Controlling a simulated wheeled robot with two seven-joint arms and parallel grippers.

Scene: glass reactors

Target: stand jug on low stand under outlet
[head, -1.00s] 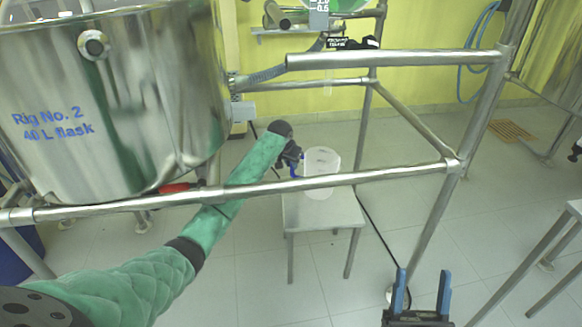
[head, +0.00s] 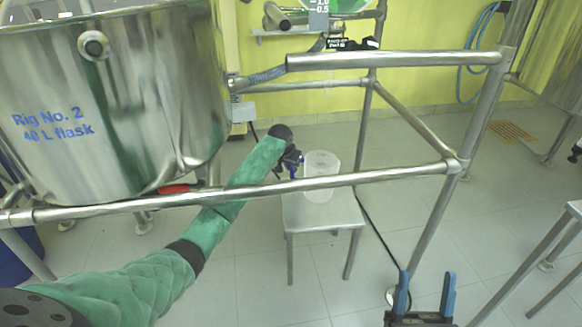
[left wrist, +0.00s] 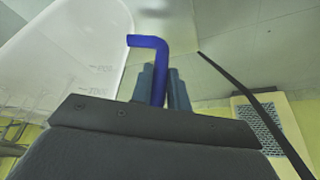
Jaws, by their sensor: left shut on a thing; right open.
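The jug (head: 321,172) is a translucent white vessel at the low stand (head: 325,212), behind the horizontal frame rail in the head view. Its lower part is partly hidden by that rail, and I cannot tell whether its base touches the stand top. My left gripper (head: 296,168) is shut on the jug's blue handle, at the jug's left side. In the left wrist view the blue handle (left wrist: 155,65) stands between the fingers, with the jug's graduated wall (left wrist: 75,60) to the left. My right gripper (head: 424,292) is open and empty at the bottom. The outlet is not clearly visible.
A large steel vessel (head: 110,110) marked "Rig No. 2 40 L flask" fills the upper left. A steel rail (head: 390,174) crosses in front of the stand, above my left arm. A black cable (head: 375,232) runs along the floor right of the stand. Open floor lies around.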

